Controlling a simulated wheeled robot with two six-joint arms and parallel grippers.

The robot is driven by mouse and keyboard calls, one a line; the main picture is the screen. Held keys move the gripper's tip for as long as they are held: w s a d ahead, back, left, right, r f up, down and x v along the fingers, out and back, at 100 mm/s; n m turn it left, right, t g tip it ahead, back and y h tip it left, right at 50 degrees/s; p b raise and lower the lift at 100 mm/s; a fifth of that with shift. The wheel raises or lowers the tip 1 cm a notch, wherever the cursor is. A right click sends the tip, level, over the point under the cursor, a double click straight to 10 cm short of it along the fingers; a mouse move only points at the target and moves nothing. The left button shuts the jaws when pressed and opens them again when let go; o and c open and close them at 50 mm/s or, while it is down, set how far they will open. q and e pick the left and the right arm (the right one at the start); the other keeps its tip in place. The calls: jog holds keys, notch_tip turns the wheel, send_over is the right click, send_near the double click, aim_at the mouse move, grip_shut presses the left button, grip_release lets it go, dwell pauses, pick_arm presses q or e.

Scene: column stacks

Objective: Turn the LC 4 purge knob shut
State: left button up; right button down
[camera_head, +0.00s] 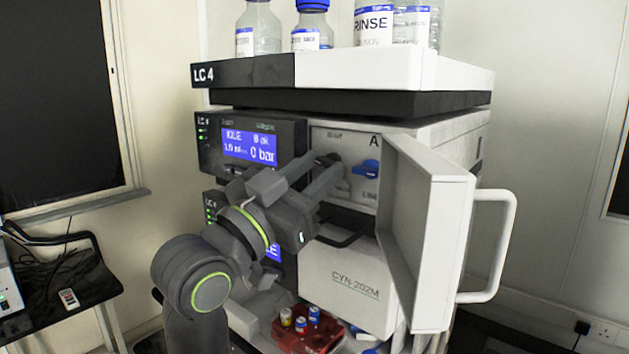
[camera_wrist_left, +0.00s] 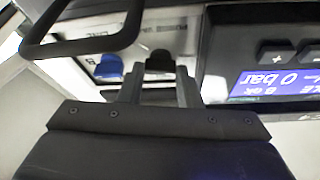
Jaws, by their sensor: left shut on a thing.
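The LC 4 instrument stack (camera_head: 245,72) stands in front of me, with a small valve panel (camera_head: 345,140) behind an open door. My left gripper (camera_head: 333,168) reaches in from the left to this panel. In the left wrist view its fingers (camera_wrist_left: 158,82) are shut on a black knob (camera_wrist_left: 159,60), which I take to be the purge knob. The fingers and arm hide most of this knob in the head view, and its exact angle cannot be told. A blue valve handle (camera_head: 366,168) sits to its right, apart from the gripper. My right gripper is not in view.
The open white door (camera_head: 425,235) with its handle (camera_head: 508,245) juts out on the right of the panel. Pump displays (camera_head: 250,147) are at the left. Several bottles (camera_head: 373,25) stand on top. A red tray (camera_head: 300,338) with small vials is below.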

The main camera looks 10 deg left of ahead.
pick_arm(q)
jog(key=m+g+h+b, duration=0.1)
jog(key=m+b, duration=0.1)
jog(key=m, duration=0.2)
jog(key=m+g+h+b, duration=0.1)
jog(key=m+g+b, duration=0.1)
jog(key=m, duration=0.1)
jog(key=shift+w+a+f+m, duration=0.1)
jog(key=shift+w+a+m, duration=0.05)
jog(key=shift+m, duration=0.25)
jog(key=m+g+b, duration=0.1)
jog(key=m, duration=0.1)
jog(key=m+g+b, duration=0.1)
jog(key=m, duration=0.1)
jog(key=shift+r+h, duration=0.2)
jog(key=shift+h, duration=0.1)
jog(key=m, duration=0.2)
jog(key=m+g+b, duration=0.1)
jog(key=m, duration=0.1)
jog(key=shift+a+r+g, duration=0.1)
jog(key=shift+r+g, duration=0.1)
jog(key=shift+g, duration=0.1)
jog(key=shift+r+m+g+y, duration=0.1)
jog(key=shift+m+g+y, duration=0.3)
jog(key=shift+m, duration=1)
jog(key=o, duration=0.5)
jog(key=shift+o, duration=1)
jog(key=shift+w, duration=0.2)
